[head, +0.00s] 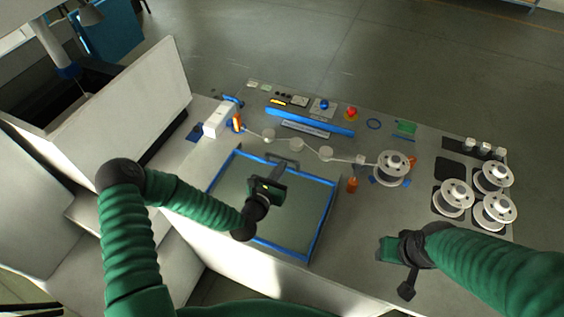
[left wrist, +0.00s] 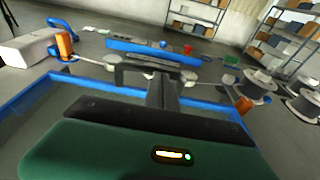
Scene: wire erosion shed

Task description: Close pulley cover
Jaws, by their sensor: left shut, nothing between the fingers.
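The pulley cover is a clear panel in a blue frame (head: 323,219), lying open on the bench in front of the pulleys. Its dark handle (head: 287,155) is on the far edge and also shows in the left wrist view (left wrist: 122,76). The white pulleys (head: 297,145) stand uncovered in a row behind it. My left gripper (head: 279,171) is over the panel, close to the handle, shut and empty; its fingers also show in the left wrist view (left wrist: 163,92). I cannot tell whether they touch the handle. My right gripper (head: 386,249) is right of the cover; its fingers are unclear.
A wire spool (head: 391,168) stands right of the pulleys, and several more (head: 453,197) stand at the right. An orange post (head: 352,185) is beside the cover's right corner. A blue bar (head: 310,122) and a red button (head: 351,113) lie behind the pulleys. A white machine box is at left.

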